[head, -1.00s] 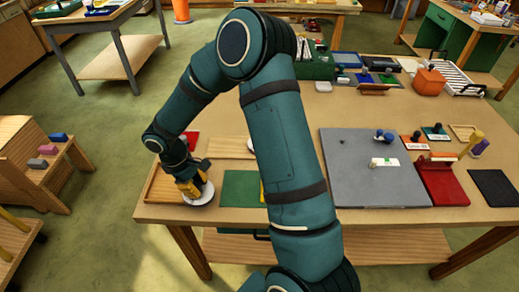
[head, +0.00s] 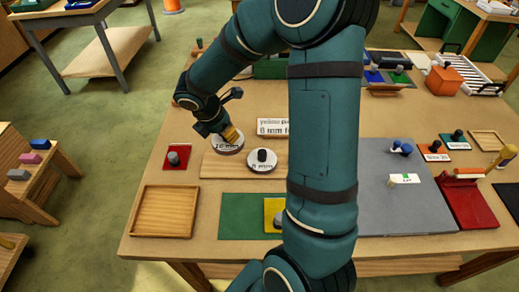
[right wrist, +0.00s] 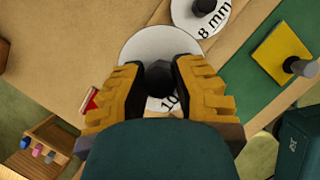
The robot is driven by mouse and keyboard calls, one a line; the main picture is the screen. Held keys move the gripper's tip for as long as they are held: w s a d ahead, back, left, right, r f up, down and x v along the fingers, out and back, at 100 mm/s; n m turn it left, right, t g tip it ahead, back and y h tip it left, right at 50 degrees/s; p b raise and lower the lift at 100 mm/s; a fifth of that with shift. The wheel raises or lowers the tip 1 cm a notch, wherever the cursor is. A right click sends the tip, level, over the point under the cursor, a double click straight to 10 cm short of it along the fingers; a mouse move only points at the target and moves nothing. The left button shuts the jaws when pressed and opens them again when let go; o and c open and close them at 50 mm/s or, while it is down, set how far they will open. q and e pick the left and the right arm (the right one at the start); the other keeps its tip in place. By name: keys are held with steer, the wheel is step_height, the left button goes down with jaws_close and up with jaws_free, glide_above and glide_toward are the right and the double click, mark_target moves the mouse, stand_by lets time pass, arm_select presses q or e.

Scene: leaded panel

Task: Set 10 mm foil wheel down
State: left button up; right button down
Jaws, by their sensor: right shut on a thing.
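The 10 mm foil wheel (head: 229,146) is a pale disc with a dark knob, at the back left of a flat wooden board (head: 215,168). My right gripper (head: 231,134) is above it. In the right wrist view, the gripper (right wrist: 160,78) is shut on the knob, with the wheel's white disc (right wrist: 150,43) below the fingers. Whether the wheel touches the board or hangs just above it I cannot tell. The 8 mm wheel (head: 253,165) lies beside it on the board, just right and nearer. My left gripper is not in view.
A red block with a dark knob (head: 176,157) stands left of the board. An empty wooden tray (head: 163,211) and a green mat (head: 238,215) with a yellow block (head: 272,213) lie in front. A label card (head: 273,127) stands behind. My arm hides the table's middle.

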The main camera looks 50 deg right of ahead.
steer(key=shift+w+d+r, duration=0.15)
steer(key=shift+r, duration=0.05)
steer(key=shift+f, duration=0.3)
step_height(320, 180, down, 8)
steer(key=shift+f+b, duration=0.25)
steer(key=shift+b, duration=0.75)
steer(key=shift+f, duration=0.4)
steer(key=shift+f, duration=0.1)
steer(key=c, duration=0.9)
jaws_free()
steer(key=shift+o, duration=0.2)
